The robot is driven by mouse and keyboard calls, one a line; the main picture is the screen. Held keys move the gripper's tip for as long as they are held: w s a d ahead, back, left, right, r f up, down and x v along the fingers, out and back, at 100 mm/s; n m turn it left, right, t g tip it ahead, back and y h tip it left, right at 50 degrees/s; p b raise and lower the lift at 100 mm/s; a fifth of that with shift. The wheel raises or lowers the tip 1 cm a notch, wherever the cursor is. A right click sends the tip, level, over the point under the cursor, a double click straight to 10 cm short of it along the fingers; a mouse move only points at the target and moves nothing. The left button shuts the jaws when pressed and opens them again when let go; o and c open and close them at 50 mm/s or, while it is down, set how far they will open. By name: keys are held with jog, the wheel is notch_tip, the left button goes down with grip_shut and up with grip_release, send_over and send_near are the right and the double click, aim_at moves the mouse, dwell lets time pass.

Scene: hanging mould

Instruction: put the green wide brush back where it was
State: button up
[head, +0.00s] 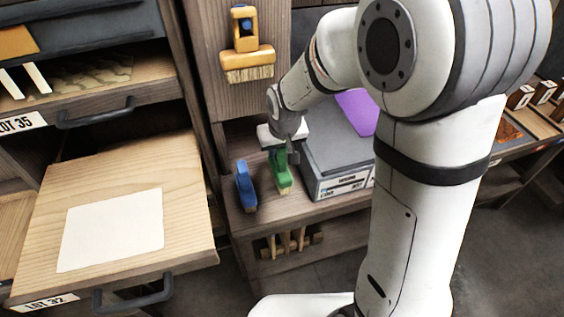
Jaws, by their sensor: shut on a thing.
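The green wide brush (282,177) stands upright on the wooden shelf, or just above it; I cannot tell which. My gripper (281,150) is above it and shut on its upper part. The gripper partly hides the top of the brush. A blue brush (246,187) stands just to its left, apart from it. A yellow-orange brush (247,60) hangs on the wooden panel above, bristles down.
A grey box (335,160) with a label stands close to the right of the green brush. An open drawer (190,180) marked LOT 32 holds a white sheet (112,230) at the left. Wooden-handled tools (290,242) sit below the shelf. My arm hides much of the right side.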

jog(key=shift+w+d+f, duration=0.1)
jog(key=shift+f, duration=2.2)
jog(key=shift+f, duration=0.2)
jog(key=o, duration=1)
jog(key=shift+r, duration=0.1)
jog(key=shift+c, duration=0.2)
jog(key=shift+r, duration=0.1)
